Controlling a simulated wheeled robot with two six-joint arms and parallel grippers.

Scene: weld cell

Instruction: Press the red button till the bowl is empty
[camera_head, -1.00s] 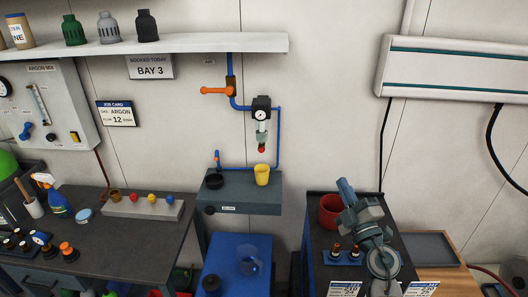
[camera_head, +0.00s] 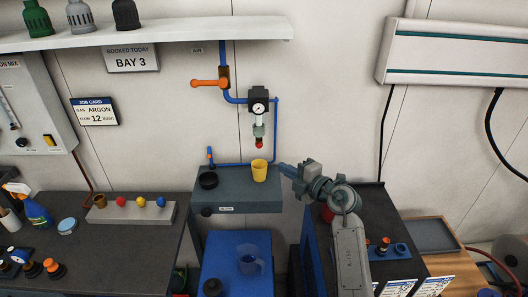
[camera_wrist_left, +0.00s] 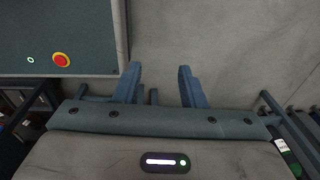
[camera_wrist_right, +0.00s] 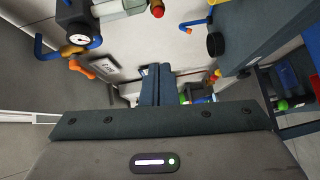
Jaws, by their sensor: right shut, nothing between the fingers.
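The red button (camera_head: 259,144) sits at the bottom of the small clear bowl (camera_head: 259,131), under a black regulator with a gauge on the wall. In the right wrist view the red button (camera_wrist_right: 157,10) is at the top edge. The bowl's contents are too small to tell. A yellow cup (camera_head: 259,170) stands on the grey wall shelf below the button. My right gripper (camera_head: 283,168) is shut and empty, right of the cup and lower than the button, apart from it. My left gripper (camera_wrist_left: 159,75) is open and empty, outside the head view.
Blue piping and an orange-handled valve (camera_head: 223,83) are left of the regulator. A blue cart with a clear jug (camera_head: 250,263) is below. The left wrist view shows a red-and-yellow button (camera_wrist_left: 61,60) on a dark panel.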

